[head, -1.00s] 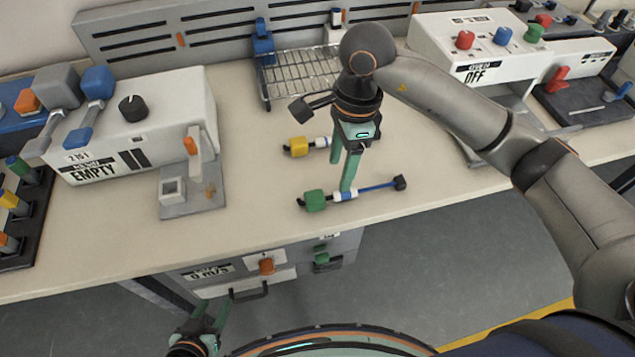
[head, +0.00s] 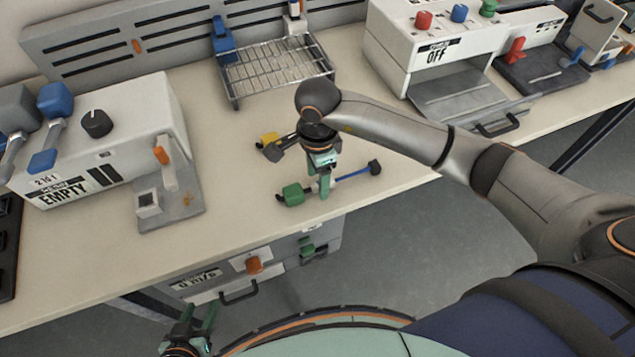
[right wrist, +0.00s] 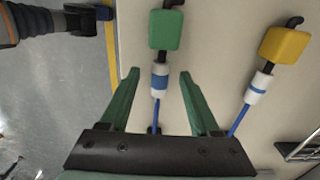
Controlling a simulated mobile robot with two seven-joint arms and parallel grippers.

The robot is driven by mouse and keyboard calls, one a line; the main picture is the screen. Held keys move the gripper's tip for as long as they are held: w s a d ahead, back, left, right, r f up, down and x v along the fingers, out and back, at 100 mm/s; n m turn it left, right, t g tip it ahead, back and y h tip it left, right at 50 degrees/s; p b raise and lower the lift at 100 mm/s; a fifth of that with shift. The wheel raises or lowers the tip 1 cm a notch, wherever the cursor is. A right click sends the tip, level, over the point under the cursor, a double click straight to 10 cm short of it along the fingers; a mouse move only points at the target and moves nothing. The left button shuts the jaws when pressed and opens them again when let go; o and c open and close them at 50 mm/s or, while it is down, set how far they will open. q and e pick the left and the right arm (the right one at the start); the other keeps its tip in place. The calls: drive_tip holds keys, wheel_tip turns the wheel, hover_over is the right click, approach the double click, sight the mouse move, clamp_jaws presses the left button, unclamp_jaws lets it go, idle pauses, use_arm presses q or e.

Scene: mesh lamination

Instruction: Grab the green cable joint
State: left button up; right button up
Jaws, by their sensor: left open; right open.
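The green cable joint (head: 293,194) lies near the front edge of the table, with a white and blue sleeve and a blue cable running right to a dark plug (head: 375,167). In the right wrist view its green block (right wrist: 166,30) is above the fingertips, and the white and blue sleeve (right wrist: 159,82) is between them. My right gripper (head: 325,188) points down at the sleeve, open, with a finger on each side; it also shows in the right wrist view (right wrist: 159,77). My left gripper (head: 200,318) is open and empty, low in front of the table.
A yellow cable joint (head: 270,139) lies behind, partly hidden by my right arm; it also shows in the right wrist view (right wrist: 285,45). A wire rack (head: 275,75) stands at the back. A white machine marked EMPTY (head: 110,135) is left, and one marked OFF (head: 430,55) is right.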

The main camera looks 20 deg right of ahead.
drive_tip(key=shift+f, duration=0.95)
clamp_jaws()
